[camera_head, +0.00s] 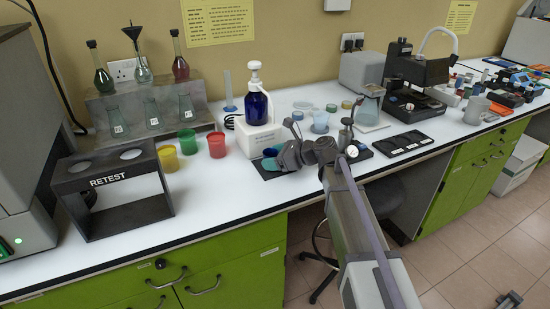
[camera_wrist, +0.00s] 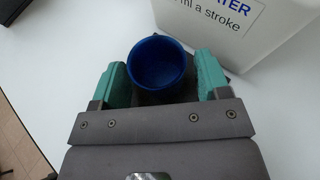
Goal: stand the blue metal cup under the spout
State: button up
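The blue metal cup (camera_wrist: 158,62) is upright between the teal fingers of my gripper (camera_wrist: 162,78) in the wrist view. A narrow gap shows at the right finger, and the left finger is very close to the cup's wall. My gripper is open around the cup. In the head view the cup (camera_head: 270,152) is a small blue patch by my gripper (camera_head: 272,160), mostly hidden. It is just in front of the white stand of the dark blue pump bottle (camera_head: 258,107). The white pump head (camera_head: 254,75) is above; its spout's exact direction is hard to tell.
A dark mat (camera_head: 272,173) lies under the gripper. The white stand (camera_wrist: 225,25) is close to the right finger. Red (camera_head: 217,145), green (camera_head: 188,141) and yellow (camera_head: 168,158) cups and the RETEST rack (camera_head: 112,190) are to the left. A glass vessel (camera_head: 370,105) stands right.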

jog(key=c, duration=0.7)
jog(key=o, duration=0.9)
jog(key=p+v, duration=0.4)
jog(key=v, duration=0.6)
jog(key=shift+a+r, duration=0.1)
jog(key=shift+s+d, duration=0.15)
jog(key=shift+d, duration=0.3)
